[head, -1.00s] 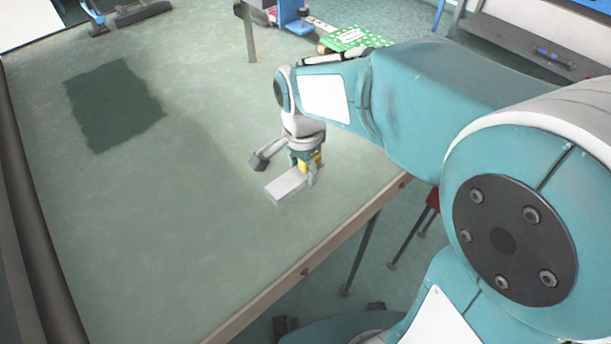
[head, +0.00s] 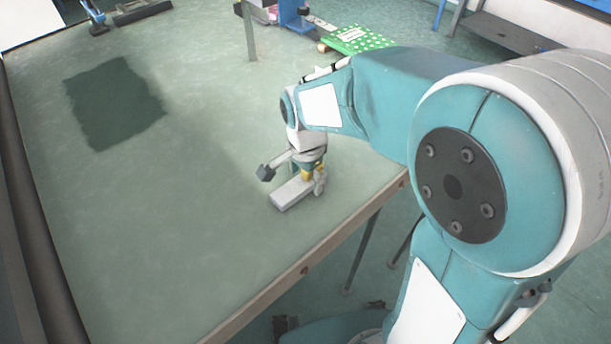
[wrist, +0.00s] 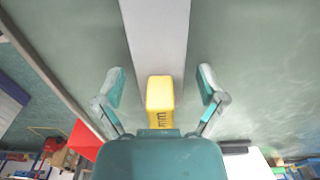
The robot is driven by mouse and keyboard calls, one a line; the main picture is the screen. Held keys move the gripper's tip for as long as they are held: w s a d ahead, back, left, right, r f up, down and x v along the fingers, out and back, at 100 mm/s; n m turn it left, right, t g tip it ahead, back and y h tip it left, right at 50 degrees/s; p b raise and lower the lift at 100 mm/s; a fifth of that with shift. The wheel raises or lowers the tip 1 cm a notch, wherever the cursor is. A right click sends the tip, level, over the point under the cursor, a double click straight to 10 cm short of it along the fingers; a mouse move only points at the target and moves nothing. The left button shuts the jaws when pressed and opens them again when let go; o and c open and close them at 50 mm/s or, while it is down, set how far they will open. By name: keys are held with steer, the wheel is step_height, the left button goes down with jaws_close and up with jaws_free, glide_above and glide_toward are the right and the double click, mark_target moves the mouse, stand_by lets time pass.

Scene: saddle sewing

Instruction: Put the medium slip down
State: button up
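The medium slip is a long grey block (head: 288,195) with a yellow grip marked with an "m". In the head view it rests flat on the green table near the front edge. In the wrist view its grey body (wrist: 157,35) runs away from my gripper and the yellow grip (wrist: 160,93) stands between the fingers. My gripper (wrist: 160,90) is open, with a clear gap between each finger and the yellow grip. In the head view my gripper (head: 312,178) is low over the block's near right end and partly hides it.
The green table (head: 180,240) is clear around the block, with a darker square patch (head: 114,104) at the far left. Its wooden front edge (head: 305,270) is close on the right. A green dotted box (head: 355,40) lies beyond the table's far right side.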

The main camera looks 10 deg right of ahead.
step_height(320, 180, up, 12)
steer(key=shift+r, duration=0.1)
steer(key=s+d+n+t, duration=0.5)
steer(key=s+d+n, duration=0.4)
steer(key=s+n, duration=0.2)
steer(key=shift+s+r+t, duration=0.3)
steer(key=shift+s+r, duration=0.1)
steer(key=shift+s, duration=0.9)
steer(key=shift+d, duration=0.1)
